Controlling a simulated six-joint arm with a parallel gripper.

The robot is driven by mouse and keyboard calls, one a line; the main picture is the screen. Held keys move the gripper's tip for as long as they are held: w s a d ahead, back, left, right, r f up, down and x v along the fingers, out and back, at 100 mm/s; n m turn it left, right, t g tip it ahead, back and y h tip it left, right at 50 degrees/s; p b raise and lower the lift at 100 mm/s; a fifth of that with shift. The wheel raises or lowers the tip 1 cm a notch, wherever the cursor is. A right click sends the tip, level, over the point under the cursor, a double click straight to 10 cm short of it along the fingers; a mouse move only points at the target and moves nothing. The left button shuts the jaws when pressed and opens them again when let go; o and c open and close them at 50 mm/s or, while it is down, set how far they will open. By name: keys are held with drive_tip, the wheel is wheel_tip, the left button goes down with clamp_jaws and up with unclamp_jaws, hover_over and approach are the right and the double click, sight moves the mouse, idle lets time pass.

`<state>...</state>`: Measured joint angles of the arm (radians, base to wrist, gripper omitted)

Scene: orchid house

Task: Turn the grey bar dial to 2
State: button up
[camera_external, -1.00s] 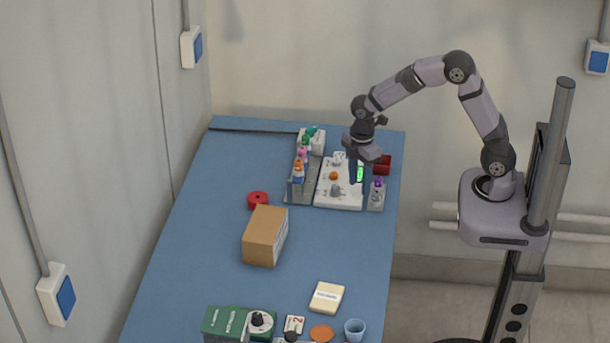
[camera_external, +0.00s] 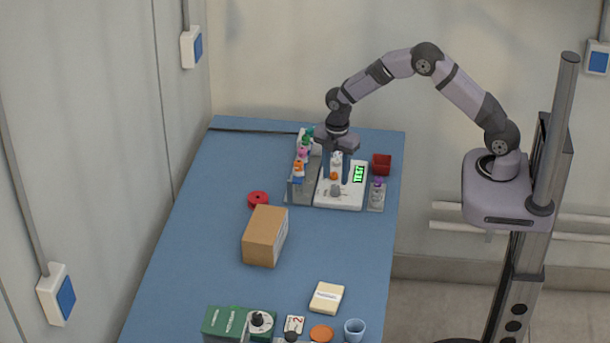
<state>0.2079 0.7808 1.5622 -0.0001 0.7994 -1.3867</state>
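A white panel device (camera_external: 352,197) stands at the far end of the blue table, with a lit green display (camera_external: 359,172) on its right. On its face are a grey knob (camera_external: 336,191) near the front edge, an orange knob (camera_external: 334,176) behind it and a white knob (camera_external: 336,158) farther back. The grey knob's bar angle and scale marks are too small to read. My gripper (camera_external: 337,177) points down over the panel with its two dark fingers apart, one on each side of the white and orange knobs. Whether a finger touches any knob cannot be told.
A grey rack (camera_external: 299,190) of colourful-capped bottles stands left of the panel. A purple-capped bottle (camera_external: 378,188) and a red box (camera_external: 382,164) stand right. A red ring (camera_external: 258,199) and a cardboard box (camera_external: 265,236) are nearer. The table's middle right is clear.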

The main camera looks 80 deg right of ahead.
sight(335, 186)
drive_tip(key=shift+f+p, duration=0.5)
drive_tip(key=shift+f, duration=1.4)
clamp_jaws()
